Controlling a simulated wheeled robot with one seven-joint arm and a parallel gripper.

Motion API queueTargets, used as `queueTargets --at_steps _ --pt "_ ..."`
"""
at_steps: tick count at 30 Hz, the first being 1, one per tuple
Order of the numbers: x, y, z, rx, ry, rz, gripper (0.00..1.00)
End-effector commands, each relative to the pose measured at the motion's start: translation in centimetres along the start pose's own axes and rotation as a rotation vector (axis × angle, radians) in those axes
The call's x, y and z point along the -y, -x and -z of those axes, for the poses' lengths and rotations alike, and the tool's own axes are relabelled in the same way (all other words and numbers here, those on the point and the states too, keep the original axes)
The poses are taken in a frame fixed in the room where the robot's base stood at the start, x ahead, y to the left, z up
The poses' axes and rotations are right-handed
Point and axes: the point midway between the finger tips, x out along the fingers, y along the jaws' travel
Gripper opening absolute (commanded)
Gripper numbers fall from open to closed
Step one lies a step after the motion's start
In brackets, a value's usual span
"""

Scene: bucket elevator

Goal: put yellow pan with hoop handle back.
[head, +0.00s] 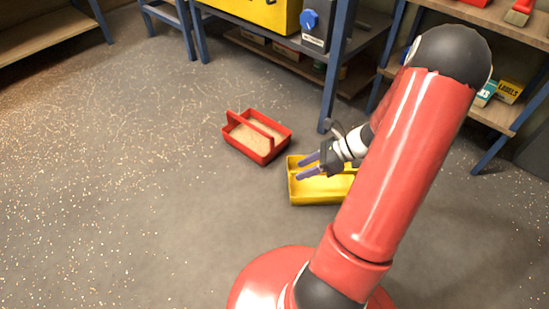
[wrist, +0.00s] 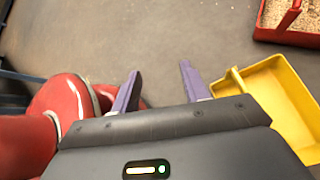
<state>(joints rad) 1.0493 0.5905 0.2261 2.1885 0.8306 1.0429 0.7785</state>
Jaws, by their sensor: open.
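The yellow pan (head: 312,190) sits on the grey floor, partly hidden behind my arm and gripper in the head view. Its hoop handle is mostly hidden there. In the wrist view the yellow pan (wrist: 284,104) lies to the right, with a yellow upright piece at its left end, close to the right finger. My gripper (head: 307,166) is open and empty, its two purple fingers apart, over the pan's left part in the head view. In the wrist view the gripper (wrist: 158,84) has only bare floor between its fingers.
A red pan (head: 262,153) with a bar handle holds tan grains, just behind and left of the yellow pan. A workbench with blue legs (head: 335,75) and shelves (head: 490,110) stand behind. Pale grains are scattered on the floor at left, which is otherwise free.

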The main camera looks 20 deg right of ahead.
Motion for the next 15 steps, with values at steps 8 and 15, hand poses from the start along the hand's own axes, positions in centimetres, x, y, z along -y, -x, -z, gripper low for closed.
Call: queueTargets --at_steps 8,15 --pt "-7.6 0.7 -9.0 -0.435 0.811 -0.156 0.45" --pt "-14.7 2.4 -14.4 -0.723 1.5 -0.27 0.45"
